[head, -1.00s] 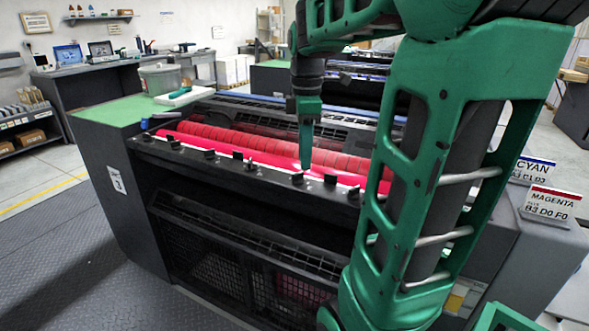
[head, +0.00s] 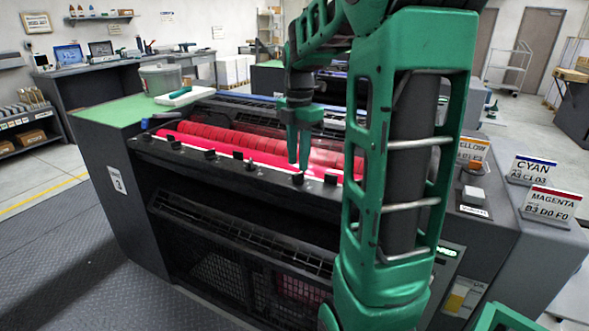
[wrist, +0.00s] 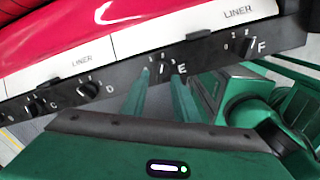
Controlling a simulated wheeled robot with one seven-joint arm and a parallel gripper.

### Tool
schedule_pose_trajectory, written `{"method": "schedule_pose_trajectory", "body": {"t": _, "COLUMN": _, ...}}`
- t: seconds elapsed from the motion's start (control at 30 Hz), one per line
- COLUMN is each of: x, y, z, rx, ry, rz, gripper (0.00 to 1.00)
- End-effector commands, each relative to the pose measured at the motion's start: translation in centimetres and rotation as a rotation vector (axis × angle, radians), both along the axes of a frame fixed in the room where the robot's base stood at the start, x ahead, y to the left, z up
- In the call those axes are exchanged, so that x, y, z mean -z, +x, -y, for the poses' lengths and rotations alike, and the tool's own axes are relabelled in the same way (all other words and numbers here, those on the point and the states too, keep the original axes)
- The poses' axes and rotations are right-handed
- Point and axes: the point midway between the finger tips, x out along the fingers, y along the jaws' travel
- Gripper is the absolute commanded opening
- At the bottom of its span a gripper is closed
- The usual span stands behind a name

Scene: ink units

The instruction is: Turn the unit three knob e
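Unit three (head: 117,180), a dark press with a "3" label on its side, carries a row of small black knobs along its front rail. Knob E (wrist: 163,68), marked by a white letter E, is black; in the head view it is the knob (head: 298,180) just under my fingertips. My green gripper (head: 298,164) points down at the rail. In the wrist view my gripper (wrist: 162,76) has its two fingers apart, with their tips near either side of knob E. I cannot tell whether they touch it.
Knob D (wrist: 89,88) and knob C (wrist: 36,106) lie to the left of knob E in the wrist view, and knob F (wrist: 243,46) to the right. A red roller (head: 255,145) runs behind the rail. CYAN (head: 533,170) and MAGENTA (head: 551,203) signs stand at the right.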

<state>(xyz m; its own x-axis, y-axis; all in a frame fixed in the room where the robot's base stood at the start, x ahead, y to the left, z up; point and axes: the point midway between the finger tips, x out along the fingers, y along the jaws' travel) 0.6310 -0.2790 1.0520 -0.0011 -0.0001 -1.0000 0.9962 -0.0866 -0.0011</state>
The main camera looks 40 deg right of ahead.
Motion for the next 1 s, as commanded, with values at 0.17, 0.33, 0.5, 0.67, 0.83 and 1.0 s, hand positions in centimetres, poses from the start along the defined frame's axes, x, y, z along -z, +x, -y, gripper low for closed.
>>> {"method": "schedule_pose_trajectory", "body": {"t": 0.17, "x": 2.3, "y": -0.1, "z": 0.0, "rx": 0.001, "ry": 0.001, "rz": -0.002, "gripper": 0.27}}
{"method": "schedule_pose_trajectory", "body": {"t": 0.33, "x": 3.2, "y": 0.0, "z": 0.0, "rx": 0.001, "ry": 0.000, "rz": 0.000, "gripper": 0.27}}
{"method": "schedule_pose_trajectory", "body": {"t": 0.5, "x": 3.4, "y": 0.0, "z": 0.0, "rx": 0.001, "ry": 0.000, "rz": 0.000, "gripper": 0.27}}
{"method": "schedule_pose_trajectory", "body": {"t": 0.67, "x": 3.3, "y": 0.0, "z": 0.0, "rx": 0.002, "ry": 0.000, "rz": 0.000, "gripper": 0.18}}
{"method": "schedule_pose_trajectory", "body": {"t": 0.83, "x": 3.3, "y": 0.0, "z": 0.0, "rx": 0.001, "ry": 0.000, "rz": 0.001, "gripper": 0.00}}
{"method": "schedule_pose_trajectory", "body": {"t": 1.0, "x": 3.3, "y": 0.0, "z": 0.0, "rx": 0.006, "ry": -0.001, "rz": 0.002, "gripper": 0.00}}
